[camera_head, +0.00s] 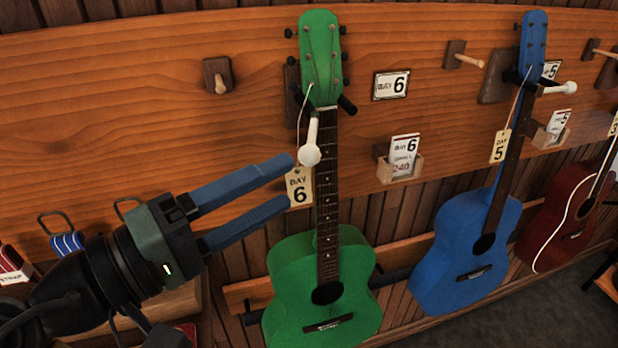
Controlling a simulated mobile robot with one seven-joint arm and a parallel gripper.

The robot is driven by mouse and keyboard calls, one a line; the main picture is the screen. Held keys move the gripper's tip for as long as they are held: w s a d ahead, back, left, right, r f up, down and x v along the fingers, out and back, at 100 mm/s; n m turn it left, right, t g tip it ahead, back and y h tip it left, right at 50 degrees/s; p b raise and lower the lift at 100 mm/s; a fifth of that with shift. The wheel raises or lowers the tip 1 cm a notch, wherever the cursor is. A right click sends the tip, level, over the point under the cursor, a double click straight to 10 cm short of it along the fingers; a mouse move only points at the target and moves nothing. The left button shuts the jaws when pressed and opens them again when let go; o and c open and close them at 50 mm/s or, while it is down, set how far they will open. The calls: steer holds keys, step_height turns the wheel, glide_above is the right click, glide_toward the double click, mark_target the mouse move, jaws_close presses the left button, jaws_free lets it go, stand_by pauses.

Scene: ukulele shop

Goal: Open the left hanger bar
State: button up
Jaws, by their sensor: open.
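The left hanger bar (311,150) is a pale rod with a round white knob, in front of the left edge of the green ukulele's neck. The green ukulele (318,265) hangs upright from a dark hanger with black prongs. My gripper (288,182) comes in from the lower left with two blue fingers spread apart and nothing visible between them. A second white-knobbed bar (566,88) is at the blue ukulele's neck.
The blue ukulele (465,250) and a dark red one (567,222) hang to the right. A card holder (400,168) and a "6" plate (391,85) are on the wooden wall. Wooden pegs (218,76) (464,56) stick out. A ledge with strap packets (12,265) is at lower left.

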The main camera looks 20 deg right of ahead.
steer(key=v, duration=0.3)
stand_by(0.4)
